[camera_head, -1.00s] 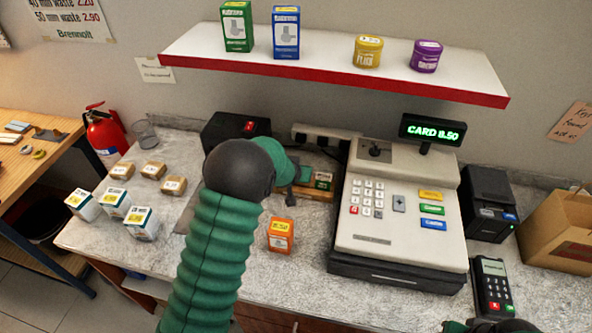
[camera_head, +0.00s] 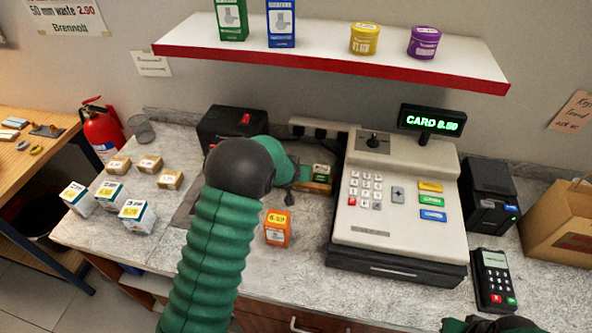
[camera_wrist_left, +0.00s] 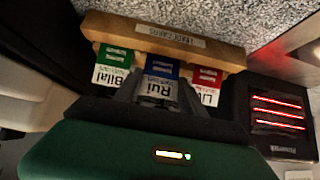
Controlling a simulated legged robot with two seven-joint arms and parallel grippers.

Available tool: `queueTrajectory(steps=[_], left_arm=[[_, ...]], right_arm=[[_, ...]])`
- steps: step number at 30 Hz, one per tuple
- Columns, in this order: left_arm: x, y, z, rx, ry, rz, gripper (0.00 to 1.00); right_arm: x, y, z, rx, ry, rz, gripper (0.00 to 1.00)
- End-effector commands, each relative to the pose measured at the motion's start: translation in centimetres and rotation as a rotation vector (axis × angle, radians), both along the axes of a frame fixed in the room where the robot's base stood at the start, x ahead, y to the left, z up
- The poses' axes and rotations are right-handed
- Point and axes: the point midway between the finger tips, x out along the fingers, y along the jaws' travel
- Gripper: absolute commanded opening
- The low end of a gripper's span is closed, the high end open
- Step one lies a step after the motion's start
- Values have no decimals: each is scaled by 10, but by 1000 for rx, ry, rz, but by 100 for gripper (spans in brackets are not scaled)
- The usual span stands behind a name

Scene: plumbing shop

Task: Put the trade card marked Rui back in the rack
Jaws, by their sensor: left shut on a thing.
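The wooden trade-card rack (camera_head: 318,187) stands on the counter left of the till. In the left wrist view, the rack (camera_wrist_left: 165,38) holds a green card marked Bilal (camera_wrist_left: 113,62) and a red card (camera_wrist_left: 207,82) whose name is partly hidden. The blue card marked Rui (camera_wrist_left: 160,86) is between them, roughly in line with them at the rack. My left gripper (camera_head: 288,192) is shut on it, with fingers either side of the card in the wrist view (camera_wrist_left: 158,100). How deep the card sits is unclear. My right gripper's fingers are out of view.
A till (camera_head: 400,205) stands close right of the rack, and a black box (camera_head: 230,125) is behind my left arm. An orange box (camera_head: 277,228) stands in front of the rack. A card terminal (camera_head: 493,280) is at right. Several small boxes (camera_head: 137,215) stand at left.

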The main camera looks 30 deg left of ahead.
Motion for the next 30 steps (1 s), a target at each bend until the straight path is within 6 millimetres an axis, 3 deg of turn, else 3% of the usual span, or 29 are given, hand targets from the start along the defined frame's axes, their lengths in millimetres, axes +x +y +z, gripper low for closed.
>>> queueTrajectory(steps=[3,4,9,20,23,30], left_arm=[[0,1,0,-1,0,1,11],[0,1,0,-1,0,1,52],[0,1,0,-1,0,1,73],[-3,0,4,0,-1,1,73],[-13,-3,14,0,-2,1,73],[-61,-14,63,-2,-6,1,73]], right_arm=[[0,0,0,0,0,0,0],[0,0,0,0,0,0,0],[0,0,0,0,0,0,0],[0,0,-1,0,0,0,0],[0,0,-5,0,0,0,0],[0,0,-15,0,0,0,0]])
